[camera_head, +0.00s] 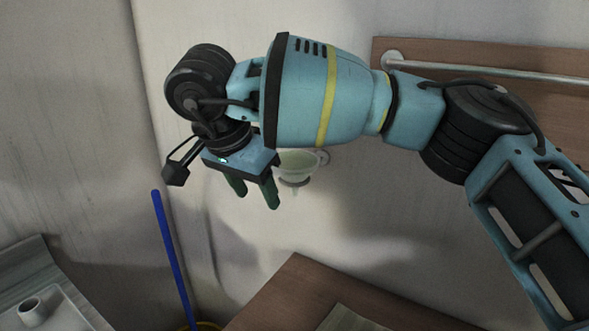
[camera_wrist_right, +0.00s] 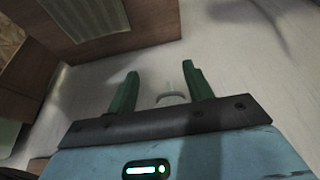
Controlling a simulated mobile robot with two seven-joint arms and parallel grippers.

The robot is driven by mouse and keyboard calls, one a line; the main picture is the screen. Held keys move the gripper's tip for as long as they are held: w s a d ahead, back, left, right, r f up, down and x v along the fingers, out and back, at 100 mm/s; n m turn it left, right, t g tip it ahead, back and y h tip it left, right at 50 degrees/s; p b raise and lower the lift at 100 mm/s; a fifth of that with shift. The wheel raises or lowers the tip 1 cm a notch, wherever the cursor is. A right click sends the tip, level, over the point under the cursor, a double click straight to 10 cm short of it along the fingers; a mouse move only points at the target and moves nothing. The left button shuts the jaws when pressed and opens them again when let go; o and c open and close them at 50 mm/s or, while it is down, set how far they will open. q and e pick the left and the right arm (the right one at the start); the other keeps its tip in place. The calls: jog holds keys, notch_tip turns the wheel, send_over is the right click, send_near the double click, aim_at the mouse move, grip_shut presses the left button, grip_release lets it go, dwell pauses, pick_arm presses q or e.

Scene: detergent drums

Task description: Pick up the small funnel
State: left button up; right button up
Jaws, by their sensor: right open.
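The small funnel (camera_head: 297,163) is pale green and translucent, with its spout pointing down. It is at the wall, beside a small round metal fitting; whether it hangs from that fitting I cannot tell. My right gripper (camera_head: 257,198) is open, its two green fingers pointing down, just left of the funnel in the head view. Part of the funnel is hidden behind my right arm. In the right wrist view a pale rounded shape, apparently the funnel (camera_wrist_right: 171,98), shows between the open fingers of my right gripper (camera_wrist_right: 160,72). Contact cannot be made out. My left gripper is out of view.
A brown board with a metal rail (camera_head: 480,67) is on the wall at the upper right. A brown wooden top (camera_head: 290,295) is at bottom centre, and a pale tray (camera_head: 55,312) is at the lower left.

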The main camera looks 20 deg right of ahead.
aim_at(290, 181)
jog(key=shift+w+d, duration=0.8)
jog(key=shift+d, duration=0.25)
jog(key=shift+w+d, duration=0.8)
jog(key=shift+d, duration=0.25)
jog(key=shift+f+p, duration=0.3)
jog(key=shift+f, duration=0.3)
grip_shut()
